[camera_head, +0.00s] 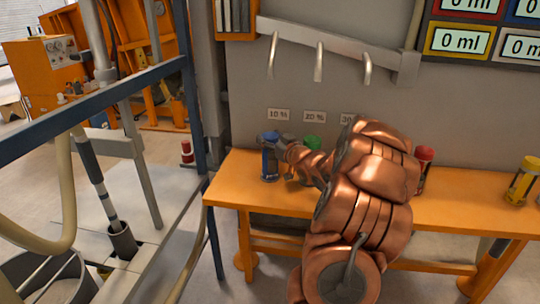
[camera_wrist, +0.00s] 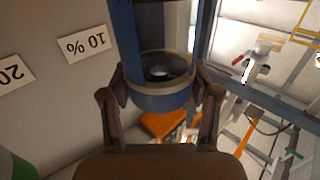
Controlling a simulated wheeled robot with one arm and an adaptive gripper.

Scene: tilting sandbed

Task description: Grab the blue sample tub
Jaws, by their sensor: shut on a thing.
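The blue sample tub (camera_head: 269,162) is at the left end of the orange table (camera_head: 240,193) in the head view, upright. My gripper (camera_head: 279,150) reaches it from the right, with its tip partly hidden by my copper-coloured arm. In the wrist view the blue tub (camera_wrist: 162,101) fills the space between the two fingers of my gripper (camera_wrist: 161,92). One finger lies on each side of it, and the gripper is shut on it. I cannot tell whether the tub's base touches the table.
A green-topped tub (camera_head: 312,143) stands close right of the blue one, partly behind my arm. A red tub (camera_head: 424,156) and a yellow tub (camera_head: 523,180) stand farther right. Hooks (camera_head: 319,62) hang on the wall above. A blue-framed rig (camera_head: 100,95) stands left.

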